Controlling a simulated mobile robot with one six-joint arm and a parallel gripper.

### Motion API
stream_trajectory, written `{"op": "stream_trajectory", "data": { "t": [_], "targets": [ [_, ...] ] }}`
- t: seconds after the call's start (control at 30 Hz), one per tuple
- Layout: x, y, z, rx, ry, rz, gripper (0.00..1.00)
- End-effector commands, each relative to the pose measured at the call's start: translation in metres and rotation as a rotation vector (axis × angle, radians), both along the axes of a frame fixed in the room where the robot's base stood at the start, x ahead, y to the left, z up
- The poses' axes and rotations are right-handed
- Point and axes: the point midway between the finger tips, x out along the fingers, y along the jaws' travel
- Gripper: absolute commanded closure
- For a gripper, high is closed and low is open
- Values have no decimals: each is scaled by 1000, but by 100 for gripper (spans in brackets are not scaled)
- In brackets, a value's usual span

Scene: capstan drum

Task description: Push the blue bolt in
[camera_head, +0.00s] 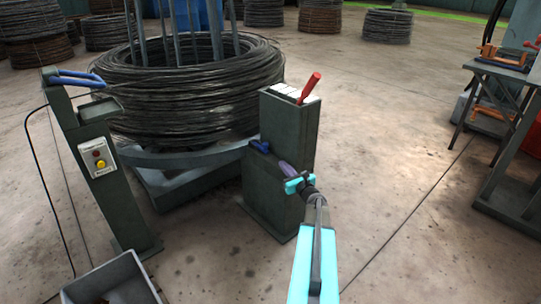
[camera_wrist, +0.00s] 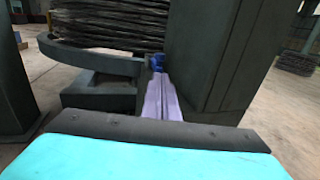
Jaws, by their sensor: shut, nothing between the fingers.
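The blue bolt (camera_head: 260,146) sticks out from the left side of a dark green post, below its top. In the wrist view the blue bolt (camera_wrist: 157,61) shows just beyond my fingertips, beside the post's face. My gripper (camera_head: 285,167) is shut and empty, its purple fingers in front of the post. In the head view a small gap shows between it and the bolt. In the wrist view the fingers of my gripper (camera_wrist: 158,78) lie together and point towards the bolt; I cannot tell the exact distance there. The bolt's far part is hidden.
The green post (camera_head: 283,165) carries a red lever (camera_head: 309,88) on top. Behind it stands a drum with a large wire coil (camera_head: 190,90). A control post (camera_head: 95,160) with buttons and a blue handle is at left, a grey bin (camera_head: 112,280) below it.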

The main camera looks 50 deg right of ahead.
Motion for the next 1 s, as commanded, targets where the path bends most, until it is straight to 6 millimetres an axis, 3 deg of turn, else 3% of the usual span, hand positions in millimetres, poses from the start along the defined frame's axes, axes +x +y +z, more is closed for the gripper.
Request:
{"op": "stream_trajectory", "data": {
  "t": [0.53,1.0],
  "targets": [
    [5,-3,0,1,-3,-2,100],
    [50,-19,-1,1,-3,-1,100]
  ]
}}
